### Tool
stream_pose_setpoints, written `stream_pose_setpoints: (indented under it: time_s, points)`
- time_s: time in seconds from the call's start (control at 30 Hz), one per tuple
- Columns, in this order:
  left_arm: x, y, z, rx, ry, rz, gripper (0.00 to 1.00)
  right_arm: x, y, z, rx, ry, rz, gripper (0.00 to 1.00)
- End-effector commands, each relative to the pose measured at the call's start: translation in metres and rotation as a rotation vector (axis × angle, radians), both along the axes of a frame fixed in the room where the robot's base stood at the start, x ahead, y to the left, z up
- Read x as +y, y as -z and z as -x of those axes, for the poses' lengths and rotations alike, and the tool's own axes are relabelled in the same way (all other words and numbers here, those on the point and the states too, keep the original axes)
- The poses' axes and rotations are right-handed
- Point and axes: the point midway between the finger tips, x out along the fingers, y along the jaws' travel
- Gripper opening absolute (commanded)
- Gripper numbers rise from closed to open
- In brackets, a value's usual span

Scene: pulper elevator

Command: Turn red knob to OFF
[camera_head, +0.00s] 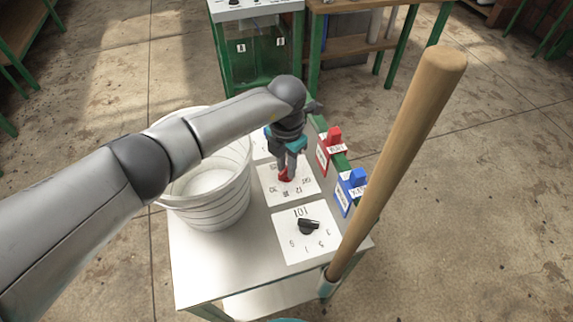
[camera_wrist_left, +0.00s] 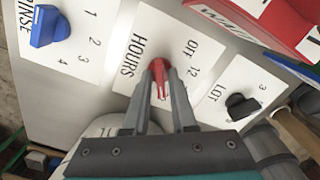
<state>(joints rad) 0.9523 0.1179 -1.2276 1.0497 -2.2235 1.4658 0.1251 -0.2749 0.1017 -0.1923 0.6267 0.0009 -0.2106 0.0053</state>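The red knob (camera_head: 285,174) sits on a white dial plate (camera_head: 307,188) on top of the metal cabinet. In the left wrist view the red knob (camera_wrist_left: 160,70) is at the centre, and its plate reads HOURS, OFF and 12. My left gripper (camera_head: 287,166) reaches down from above onto the knob. In the wrist view its two fingers (camera_wrist_left: 160,78) lie on either side of the knob, close against it, and appear shut on it. The fingers partly cover the knob and dial, so its exact pointing is hard to read. My right gripper is not in view.
A black knob (camera_head: 308,226) is on the nearer plate, and a blue knob (camera_wrist_left: 48,27) marked RINSE is on the other side. Red (camera_head: 329,146) and blue (camera_head: 351,188) switch boxes line the right edge. A white bucket (camera_head: 215,212) stands left; a wooden handle (camera_head: 400,150) rises right.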

Motion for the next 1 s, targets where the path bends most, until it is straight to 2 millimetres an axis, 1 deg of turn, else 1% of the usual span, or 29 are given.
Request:
stream_pose_setpoints:
  time_s: [0.03,0.2,0.73,0.87,1.0]
  points:
    - [0.0001,-0.0001,0.0000,0.000,0.000,0.000,0.18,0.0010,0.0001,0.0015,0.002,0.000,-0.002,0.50]
    - [0.0001,-0.0001,0.0000,0.000,0.000,0.000,0.00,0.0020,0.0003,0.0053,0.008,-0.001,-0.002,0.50]
    - [0.0004,-0.0003,-0.0001,0.000,-0.007,0.000,0.00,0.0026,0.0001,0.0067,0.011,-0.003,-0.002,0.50]
    - [0.0004,-0.0005,0.0000,0.001,-0.032,-0.001,0.00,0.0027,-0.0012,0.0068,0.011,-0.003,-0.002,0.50]
    - [0.0003,-0.0008,0.0002,0.001,-0.094,-0.001,0.00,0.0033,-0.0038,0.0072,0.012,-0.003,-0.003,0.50]
